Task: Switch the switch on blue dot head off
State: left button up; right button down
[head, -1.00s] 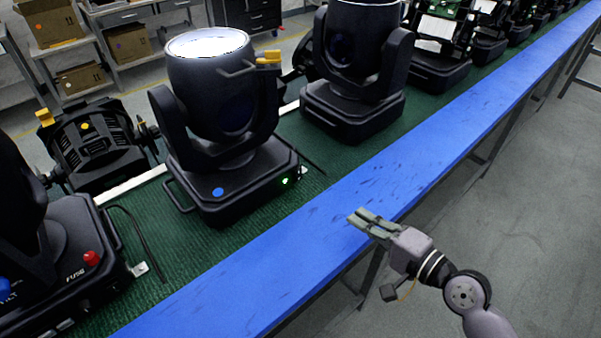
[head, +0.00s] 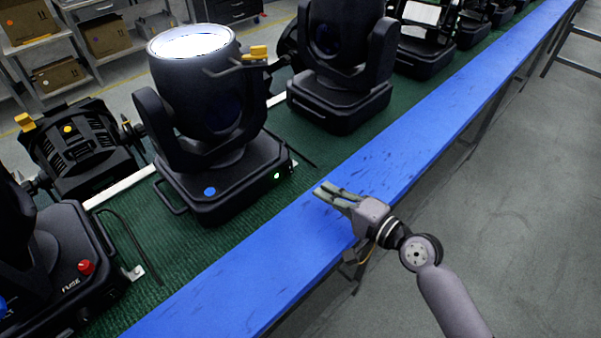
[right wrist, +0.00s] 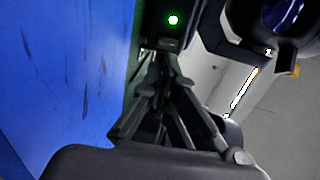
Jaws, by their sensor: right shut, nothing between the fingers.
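The blue dot head is a black moving-head light (head: 208,160) on the green belt, with a blue dot (head: 209,191) on the front of its base. A small green-lit switch (head: 277,175) shows on the right side of that base. The lit switch also shows in the right wrist view (right wrist: 173,20), at the top and beyond my fingers. My right gripper (head: 322,192) is shut and empty over the blue rail, to the right of the switch and apart from it, with its fingers pointing toward the base. My left gripper is not in view.
The blue rail (head: 232,290) runs along the front of the green belt (head: 172,238). Another light with a red knob (head: 86,268) stands at the left. More lights (head: 340,75) line the belt behind. Grey floor (head: 520,230) lies clear at the right.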

aim_at(292, 173)
jog(key=p+x, duration=0.1)
jog(key=x, duration=0.7)
jog(key=shift+w+a, duration=0.2)
jog(key=shift+f, duration=0.1)
